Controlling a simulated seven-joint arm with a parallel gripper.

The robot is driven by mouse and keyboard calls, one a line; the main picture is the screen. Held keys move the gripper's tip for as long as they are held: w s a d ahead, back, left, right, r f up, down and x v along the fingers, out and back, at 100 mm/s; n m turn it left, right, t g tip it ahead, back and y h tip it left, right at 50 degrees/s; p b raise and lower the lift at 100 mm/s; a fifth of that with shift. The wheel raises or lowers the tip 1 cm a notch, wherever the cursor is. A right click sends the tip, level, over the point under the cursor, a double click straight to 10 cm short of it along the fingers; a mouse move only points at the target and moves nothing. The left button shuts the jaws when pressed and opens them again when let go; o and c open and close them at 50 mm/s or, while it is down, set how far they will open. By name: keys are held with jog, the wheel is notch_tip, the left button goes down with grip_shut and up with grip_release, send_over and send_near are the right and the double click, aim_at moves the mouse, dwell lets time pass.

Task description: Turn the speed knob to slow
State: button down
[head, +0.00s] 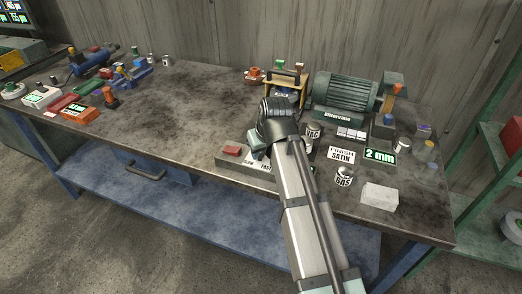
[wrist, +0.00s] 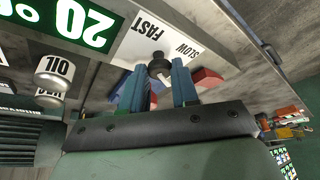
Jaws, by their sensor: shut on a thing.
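The speed panel (wrist: 142,45) is a pale plate with FAST and SLOW printed on it, upside down in the wrist view. A dark round knob (wrist: 159,62) stands on it below the two words. My gripper (wrist: 159,70) has its two blue fingers on either side of the knob and is shut on it. I cannot tell which word the knob points at. In the head view my gripper (head: 258,154) reaches down over the grey control box (head: 264,173) near the bench's front edge, and my arm hides the knob.
Cans (head: 312,134), a FINISH SATIN sign (head: 341,154), a green 2 mm display (head: 380,155), a white block (head: 379,196) and a green motor (head: 344,94) stand to the right. The bench's left middle (head: 185,105) is clear.

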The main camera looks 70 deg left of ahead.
dwell(0.4)
jog(key=c, duration=0.8)
grip_release()
jog(key=shift+c, duration=0.2)
jog(key=v, duration=1.4)
jog(key=shift+w+f, duration=0.15)
